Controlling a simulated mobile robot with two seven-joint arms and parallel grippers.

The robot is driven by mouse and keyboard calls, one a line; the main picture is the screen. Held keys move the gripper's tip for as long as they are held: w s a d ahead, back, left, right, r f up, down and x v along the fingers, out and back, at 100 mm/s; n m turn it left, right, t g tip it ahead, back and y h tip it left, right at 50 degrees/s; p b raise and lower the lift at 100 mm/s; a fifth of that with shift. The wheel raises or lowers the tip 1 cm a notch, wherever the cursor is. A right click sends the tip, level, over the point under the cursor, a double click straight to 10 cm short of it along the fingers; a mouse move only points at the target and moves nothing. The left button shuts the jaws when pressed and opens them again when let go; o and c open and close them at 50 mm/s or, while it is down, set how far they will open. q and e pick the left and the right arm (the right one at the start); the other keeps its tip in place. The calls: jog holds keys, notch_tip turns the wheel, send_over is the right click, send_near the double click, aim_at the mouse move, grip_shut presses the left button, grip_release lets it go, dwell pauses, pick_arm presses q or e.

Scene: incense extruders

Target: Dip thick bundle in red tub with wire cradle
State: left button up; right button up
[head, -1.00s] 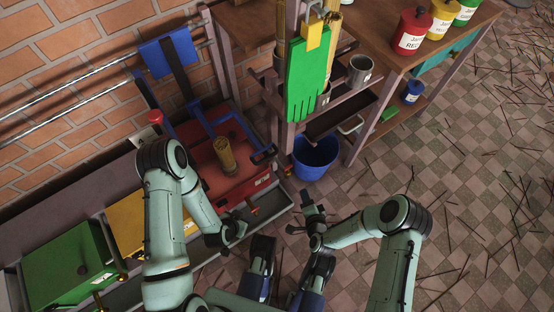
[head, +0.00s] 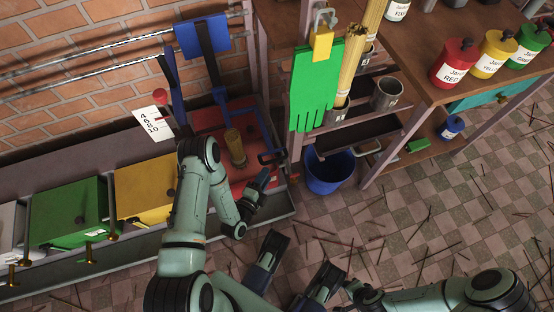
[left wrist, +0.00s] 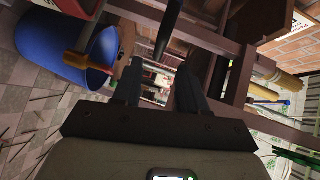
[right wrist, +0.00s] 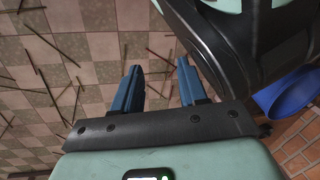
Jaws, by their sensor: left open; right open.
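The red tub (head: 208,118) stands against the brick wall. The thick bundle (head: 236,150) stands upright at it, tan and tied. Blue bars (head: 222,100) and a black grip (head: 271,158) at the tub's right edge look like the wire cradle; its lower part is hidden. My left gripper (head: 262,182) is open just below the black grip. In the left wrist view a dark bar (left wrist: 168,30) lies beyond its open, empty fingers (left wrist: 160,80); contact is not visible. My right gripper (right wrist: 160,85) is open and empty above the floor.
Yellow (head: 145,192) and green (head: 66,212) tubs stand left of the red one. A number card (head: 152,123) stands behind. A blue bucket (head: 328,172) is under the shelf rack, where a green glove (head: 315,85) hangs. Thin sticks litter the tiled floor.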

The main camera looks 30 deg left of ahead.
aim_at(276, 159)
pick_arm(q)
jog(key=w+b, duration=0.1)
jog(key=w, duration=0.5)
jog(key=w+f+b, duration=0.1)
jog(key=w, duration=0.2)
jog(key=shift+a+f+b, duration=0.1)
jog(key=shift+a+b, duration=0.2)
pick_arm(e)
jog(key=s+f+g, duration=0.2)
jog(key=s+f, duration=0.1)
jog(key=s, duration=0.2)
jog(key=shift+s+d+f, duration=0.25)
jog(key=shift+s+d, duration=0.05)
jog(key=shift+d, duration=0.05)
pick_arm(q)
grip_shut()
